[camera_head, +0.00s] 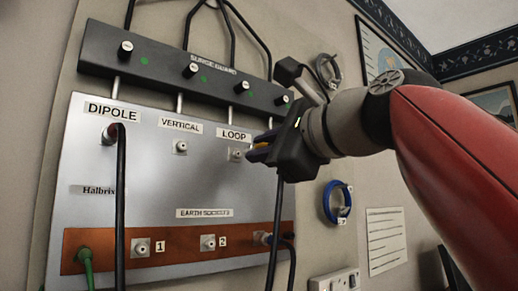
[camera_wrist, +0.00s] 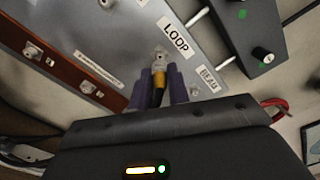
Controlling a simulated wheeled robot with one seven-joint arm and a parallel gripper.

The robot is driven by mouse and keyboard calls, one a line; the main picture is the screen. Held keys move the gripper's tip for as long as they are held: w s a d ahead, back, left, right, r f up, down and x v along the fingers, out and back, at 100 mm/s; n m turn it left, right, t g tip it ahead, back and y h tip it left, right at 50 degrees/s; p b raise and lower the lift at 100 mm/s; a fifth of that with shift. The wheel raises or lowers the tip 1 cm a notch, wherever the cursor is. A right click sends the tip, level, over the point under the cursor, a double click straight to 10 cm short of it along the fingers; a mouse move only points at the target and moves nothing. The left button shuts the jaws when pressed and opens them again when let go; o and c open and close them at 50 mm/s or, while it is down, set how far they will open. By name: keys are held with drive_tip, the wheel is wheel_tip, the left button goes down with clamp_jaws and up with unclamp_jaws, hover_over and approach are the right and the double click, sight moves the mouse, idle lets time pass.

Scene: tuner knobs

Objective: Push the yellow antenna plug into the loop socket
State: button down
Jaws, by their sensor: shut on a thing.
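The yellow antenna plug (camera_wrist: 158,78) is held between the purple fingers of my gripper (camera_wrist: 159,90), with its tip toward the panel. In the head view my gripper (camera_head: 258,151) is just right of the loop socket (camera_head: 236,154), under the LOOP label (camera_head: 234,134).
The VERTICAL socket (camera_head: 180,147) is empty, and a black cable plugs into the DIPOLE socket (camera_head: 109,134). The surge guard bar (camera_head: 165,69) runs above. A brown earth strip (camera_head: 185,245) runs below. A black cable (camera_head: 276,225) hangs below my gripper.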

drive_tip(key=shift+x, duration=0.85)
drive_tip(key=shift+n, duration=0.4)
drive_tip(key=shift+p, duration=0.4)
idle(0.6)
drive_tip(key=shift+w+a, duration=0.3)
drive_tip(key=shift+w, duration=0.05)
idle(0.3)
drive_tip(key=shift+w+a+p, duration=0.2)
drive_tip(key=shift+w+p, duration=0.1)
drive_tip(key=shift+p, duration=0.05)
drive_tip(key=shift+s, duration=0.15)
